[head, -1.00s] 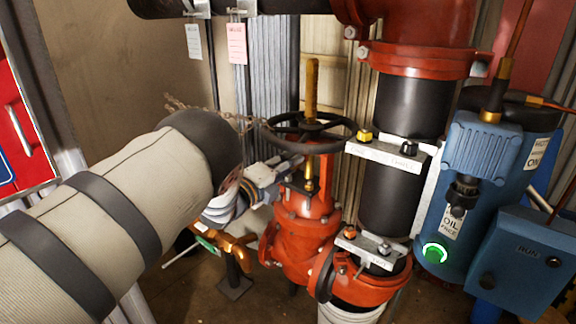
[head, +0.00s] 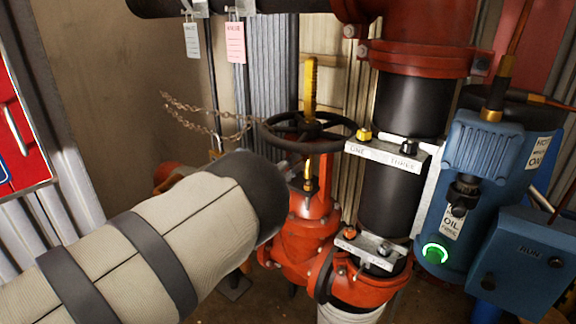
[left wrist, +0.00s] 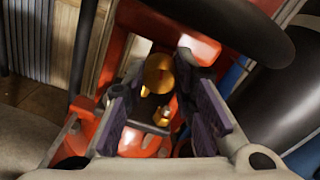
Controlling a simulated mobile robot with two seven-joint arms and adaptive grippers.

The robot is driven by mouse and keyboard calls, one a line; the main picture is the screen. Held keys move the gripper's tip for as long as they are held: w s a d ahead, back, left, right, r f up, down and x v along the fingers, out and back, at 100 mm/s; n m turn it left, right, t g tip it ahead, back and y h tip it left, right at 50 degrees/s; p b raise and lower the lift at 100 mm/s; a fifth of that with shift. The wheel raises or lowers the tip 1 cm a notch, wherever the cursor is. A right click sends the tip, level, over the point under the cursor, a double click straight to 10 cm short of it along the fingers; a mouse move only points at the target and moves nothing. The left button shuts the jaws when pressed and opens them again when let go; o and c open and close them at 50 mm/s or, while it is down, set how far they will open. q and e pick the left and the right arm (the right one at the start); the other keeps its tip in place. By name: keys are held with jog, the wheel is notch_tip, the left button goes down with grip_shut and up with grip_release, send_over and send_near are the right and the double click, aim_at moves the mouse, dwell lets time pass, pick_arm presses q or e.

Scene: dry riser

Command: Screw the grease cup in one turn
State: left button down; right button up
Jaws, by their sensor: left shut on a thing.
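The brass grease cup (left wrist: 158,72) shows in the left wrist view, its round top between the two fingers of my left gripper (left wrist: 162,84). The gripper is shut on it. The cup sits at the red valve body (left wrist: 135,25). In the head view the red valve (head: 305,215) stands under a black handwheel (head: 308,128) with a yellow stem (head: 310,85). My left arm reaches to the valve just below the handwheel and hides most of the gripper and the cup there. My right gripper is not in view.
The handwheel rim (left wrist: 235,25) is close above the gripper. A black pipe (head: 400,105) with labelled brackets stands right of the valve, then a blue oil unit (head: 470,200). A chain (head: 200,125) hangs left of the handwheel.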

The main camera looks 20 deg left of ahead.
pick_arm(q)
jog(key=shift+m, duration=0.7)
jog(key=c, duration=1.3)
grip_release()
jog(key=v, duration=1.2)
jog(key=shift+r, duration=0.1)
